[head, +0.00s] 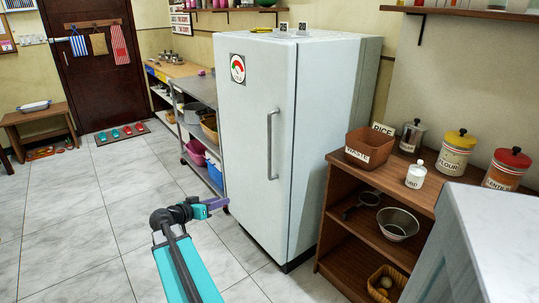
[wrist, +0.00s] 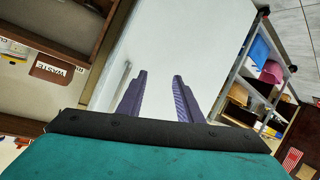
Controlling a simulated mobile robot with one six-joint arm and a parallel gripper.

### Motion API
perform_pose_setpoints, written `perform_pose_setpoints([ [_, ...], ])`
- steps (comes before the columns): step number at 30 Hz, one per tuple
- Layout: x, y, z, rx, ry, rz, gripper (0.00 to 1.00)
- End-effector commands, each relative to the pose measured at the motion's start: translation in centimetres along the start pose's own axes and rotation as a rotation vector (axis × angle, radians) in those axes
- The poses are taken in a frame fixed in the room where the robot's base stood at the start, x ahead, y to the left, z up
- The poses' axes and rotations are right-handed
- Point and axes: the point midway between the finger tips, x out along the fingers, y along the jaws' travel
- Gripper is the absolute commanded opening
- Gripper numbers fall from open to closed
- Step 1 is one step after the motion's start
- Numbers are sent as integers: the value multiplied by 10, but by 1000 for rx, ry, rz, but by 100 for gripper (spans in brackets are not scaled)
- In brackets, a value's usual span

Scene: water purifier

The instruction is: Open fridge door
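The white fridge (head: 310,90) stands upright in the middle of the head view, its door (head: 245,130) shut. A vertical grey bar handle (head: 271,145) is on the door's right side. My gripper (head: 221,204) is in front of the door's lower left part, left of and below the handle, apart from it. In the wrist view, the two purple fingers of my gripper (wrist: 160,75) are spread with nothing between them. The door (wrist: 185,45) fills the background there, and the handle (wrist: 122,82) shows just left of the left finger, partly hidden low down.
A wooden shelf (head: 335,205) with a WASTE box (head: 369,148), canisters and bowls stands right of the fridge. A white counter (head: 490,225) is at the near right. A metal rack (head: 196,92) with bins is left of the fridge. The tiled floor (head: 80,225) at left is clear.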

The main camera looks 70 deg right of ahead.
Motion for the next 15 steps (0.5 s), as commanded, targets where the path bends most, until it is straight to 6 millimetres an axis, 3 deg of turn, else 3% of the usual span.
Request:
perform_pose_setpoints([
  [3, 25, 34, -52, 129, 108, 65, 33],
  [6, 38, 61, -91, 217, 191, 107, 33],
  [10, 46, 89, -125, 296, 271, 143, 33],
  [15, 49, 105, -145, 336, 318, 162, 33],
])
